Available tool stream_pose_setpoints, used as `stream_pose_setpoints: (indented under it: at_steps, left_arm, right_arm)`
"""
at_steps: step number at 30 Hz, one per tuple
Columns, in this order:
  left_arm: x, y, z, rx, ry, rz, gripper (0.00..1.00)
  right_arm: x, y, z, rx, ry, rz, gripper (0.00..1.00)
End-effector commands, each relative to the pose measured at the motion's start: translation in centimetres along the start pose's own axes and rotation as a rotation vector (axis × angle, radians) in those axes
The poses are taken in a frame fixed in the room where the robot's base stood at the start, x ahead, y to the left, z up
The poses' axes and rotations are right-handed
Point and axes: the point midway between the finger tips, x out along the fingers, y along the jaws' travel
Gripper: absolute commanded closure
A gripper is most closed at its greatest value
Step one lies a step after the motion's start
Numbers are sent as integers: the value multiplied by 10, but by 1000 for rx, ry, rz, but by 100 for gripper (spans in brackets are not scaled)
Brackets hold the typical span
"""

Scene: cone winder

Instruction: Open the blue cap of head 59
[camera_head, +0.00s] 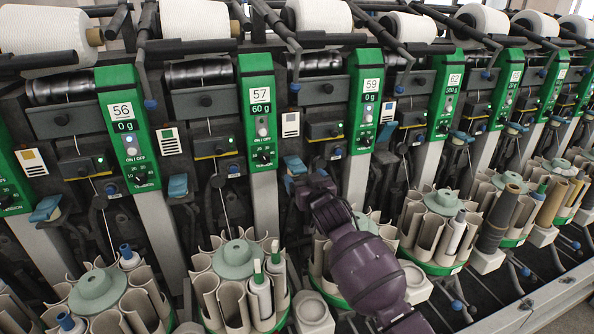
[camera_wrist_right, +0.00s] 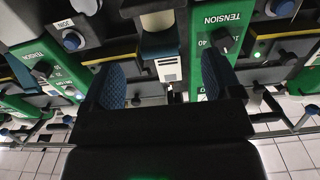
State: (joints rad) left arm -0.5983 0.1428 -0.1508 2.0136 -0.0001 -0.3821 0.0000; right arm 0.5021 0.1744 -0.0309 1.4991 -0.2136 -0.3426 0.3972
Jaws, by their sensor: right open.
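The green panel of head 59 (camera_head: 366,100) stands right of centre in the head view, its display reading 0 g. A blue cap-like part (camera_head: 293,165) shows low at the left of this panel, close to my gripper; the gripper partly covers this spot and I cannot tell whether they touch. My right gripper (camera_head: 312,184) is in front of the machine, below the panel's dials. In the right wrist view my right gripper (camera_wrist_right: 165,88) is open, its blue textured pads apart. A white label plate (camera_wrist_right: 169,69) shows beyond the gap. My left gripper is not in view.
The panels of head 57 (camera_head: 258,110) and head 62 (camera_head: 446,95) stand on either side. Other blue caps (camera_head: 178,185) sit along the row. Round bobbin magazines (camera_head: 237,257) stand below, one partly behind my right arm. White yarn cones (camera_head: 320,17) line the top.

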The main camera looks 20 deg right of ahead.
Motion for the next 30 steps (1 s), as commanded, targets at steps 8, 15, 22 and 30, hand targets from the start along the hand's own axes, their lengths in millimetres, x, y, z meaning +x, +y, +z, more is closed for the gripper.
stream_pose_setpoints:
  at_steps: [8,15,22,30]
  left_arm:
    - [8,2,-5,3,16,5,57]
    - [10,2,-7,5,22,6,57]
    - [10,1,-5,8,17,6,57]
    - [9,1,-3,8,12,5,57]
  right_arm:
    - [40,0,2,-1,-1,0,16]
    - [57,0,1,0,0,0,16]
    - [60,0,0,0,0,0,16]
    - [59,0,0,0,0,0,37]
